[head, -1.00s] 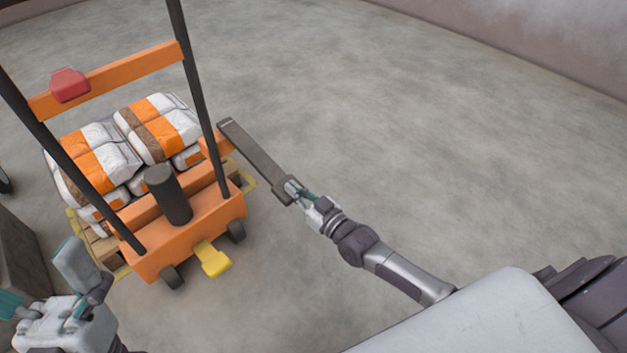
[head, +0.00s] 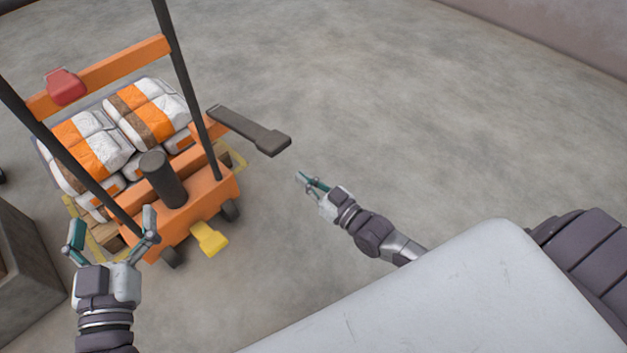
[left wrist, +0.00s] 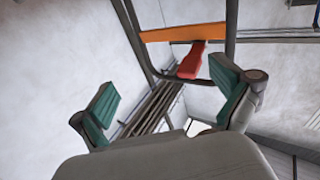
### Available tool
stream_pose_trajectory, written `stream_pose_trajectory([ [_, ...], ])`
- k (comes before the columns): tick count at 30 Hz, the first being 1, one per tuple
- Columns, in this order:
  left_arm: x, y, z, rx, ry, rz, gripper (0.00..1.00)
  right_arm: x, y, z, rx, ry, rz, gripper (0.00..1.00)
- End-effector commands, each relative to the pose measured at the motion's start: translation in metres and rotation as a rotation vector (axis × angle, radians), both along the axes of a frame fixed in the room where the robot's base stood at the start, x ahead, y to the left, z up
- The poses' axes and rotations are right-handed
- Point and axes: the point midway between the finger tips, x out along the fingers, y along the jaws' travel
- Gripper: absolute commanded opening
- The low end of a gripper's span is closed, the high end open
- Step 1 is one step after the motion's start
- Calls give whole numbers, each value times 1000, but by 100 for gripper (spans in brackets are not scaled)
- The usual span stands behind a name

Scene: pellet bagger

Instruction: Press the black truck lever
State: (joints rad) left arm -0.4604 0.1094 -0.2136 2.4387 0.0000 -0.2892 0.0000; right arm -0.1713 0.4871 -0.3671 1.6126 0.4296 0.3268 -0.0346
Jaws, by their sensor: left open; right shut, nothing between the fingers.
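The black lever (head: 250,131) sticks out to the right from the orange truck (head: 195,212) in the head view. It ends in a broader block, and nothing touches it. My right gripper (head: 307,180) is shut and empty, a short way below and right of the lever's end. My left gripper (head: 112,232) is open and empty in front of the truck's left post. In the left wrist view its two teal-padded fingers (left wrist: 168,108) stand wide apart, with the truck's orange crossbar (left wrist: 182,33) and red handle piece (left wrist: 191,60) beyond them.
White and orange bags (head: 93,142) lie stacked on a pallet behind the truck's posts. A yellow pedal (head: 210,239) juts from the truck's front. A grey box (head: 25,262) stands at the left edge. The floor to the right is clear.

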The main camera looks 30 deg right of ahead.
Motion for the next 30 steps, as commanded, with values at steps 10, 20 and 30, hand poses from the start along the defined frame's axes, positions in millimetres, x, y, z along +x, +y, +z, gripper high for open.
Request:
stream_pose_trajectory([
  [10, -2, 5, -30, 45, 171, 11, 100, -24, -9, 2, -1, -1, 0, 0],
  [20, -2, 5, -31, 46, 174, 11, 100, -24, -9, 2, 0, -2, 0, 0],
  [30, -2, 5, -31, 44, 173, 11, 100, -24, -9, 2, 0, -3, 0, 0],
])
